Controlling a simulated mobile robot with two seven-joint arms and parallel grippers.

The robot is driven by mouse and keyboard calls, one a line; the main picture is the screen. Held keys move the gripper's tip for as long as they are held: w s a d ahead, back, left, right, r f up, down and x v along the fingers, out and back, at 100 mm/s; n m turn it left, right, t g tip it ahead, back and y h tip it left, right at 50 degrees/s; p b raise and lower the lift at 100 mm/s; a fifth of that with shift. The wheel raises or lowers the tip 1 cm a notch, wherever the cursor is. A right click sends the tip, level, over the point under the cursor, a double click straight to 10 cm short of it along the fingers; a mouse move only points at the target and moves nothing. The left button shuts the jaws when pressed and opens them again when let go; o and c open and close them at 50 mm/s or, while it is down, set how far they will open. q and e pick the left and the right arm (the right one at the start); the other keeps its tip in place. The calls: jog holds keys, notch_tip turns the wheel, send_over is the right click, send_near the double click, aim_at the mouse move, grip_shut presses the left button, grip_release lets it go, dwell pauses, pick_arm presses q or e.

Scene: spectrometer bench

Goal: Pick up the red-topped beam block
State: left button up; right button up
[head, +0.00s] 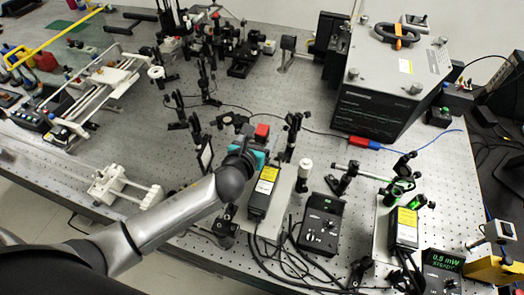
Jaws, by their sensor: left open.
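The red-topped beam block (262,131) stands on the perforated optical bench (200,230), a little above the picture's middle. Its red top shows; its lower part is mostly hidden behind my left gripper. My left gripper (256,152) reaches in from the left, with teal parts at its end. It is open and just short of the block in the picture. I cannot tell whether the fingers are beside the block or touching it. My right gripper is out of view.
Posts with optics stand close on both sides, one at right (293,135) and one at left (203,150). A yellow-labelled black laser box (264,190) and a control box (321,225) are nearer. A large grey instrument (385,85) stands at the back right. Cables cross the bench.

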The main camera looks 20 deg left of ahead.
aim_at(265, 126)
pick_arm(q)
jog(key=shift+x, duration=2.5)
jog(key=shift+w+a+r, duration=0.1)
jog(key=shift+r, duration=0.05)
grip_shut()
jog(key=shift+r, duration=0.15)
